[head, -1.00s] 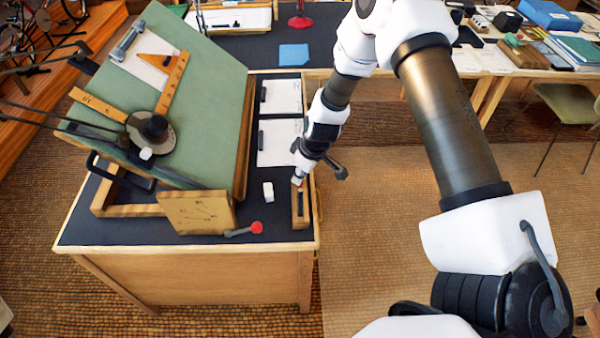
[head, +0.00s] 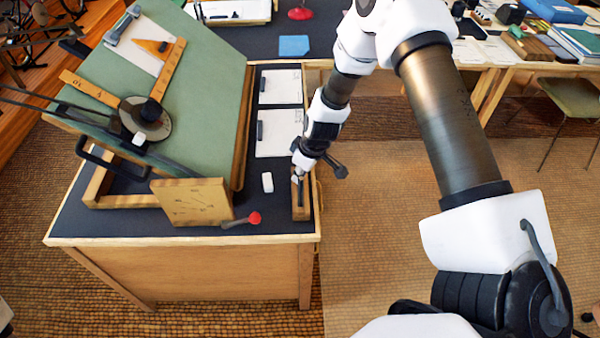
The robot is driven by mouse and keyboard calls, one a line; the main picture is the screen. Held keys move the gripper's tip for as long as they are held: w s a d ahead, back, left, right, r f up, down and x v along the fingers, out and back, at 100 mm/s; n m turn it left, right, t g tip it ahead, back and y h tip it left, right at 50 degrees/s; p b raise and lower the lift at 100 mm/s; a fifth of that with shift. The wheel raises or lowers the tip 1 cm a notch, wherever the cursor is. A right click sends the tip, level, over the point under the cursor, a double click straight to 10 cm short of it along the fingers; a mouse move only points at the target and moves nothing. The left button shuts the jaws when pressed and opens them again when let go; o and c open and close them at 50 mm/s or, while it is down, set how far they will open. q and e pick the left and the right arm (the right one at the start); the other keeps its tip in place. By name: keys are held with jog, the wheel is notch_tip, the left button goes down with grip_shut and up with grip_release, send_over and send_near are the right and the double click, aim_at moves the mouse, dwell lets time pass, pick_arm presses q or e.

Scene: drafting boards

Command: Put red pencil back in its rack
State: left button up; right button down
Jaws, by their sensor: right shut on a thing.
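My right gripper (head: 297,173) reaches down from above to the far end of a narrow wooden rack (head: 301,208) at the right edge of the near desk. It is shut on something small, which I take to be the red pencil. The pencil is too small and too hidden by the fingers to make out. I cannot tell whether the held thing touches the rack. My left gripper is not in view.
A white eraser (head: 267,182) lies just left of the rack. A red-knobbed lever (head: 254,218) sits near the desk's front edge, beside a wooden panel (head: 190,203). A tilted green drafting board (head: 205,95) fills the left. Papers (head: 279,133) lie behind the rack.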

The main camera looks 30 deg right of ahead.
jog(key=shift+f+b, duration=0.45)
jog(key=c, duration=1.1)
grip_release()
notch_tip(320, 180, up, 10)
jog(key=shift+r, duration=0.1)
dwell(0.3)
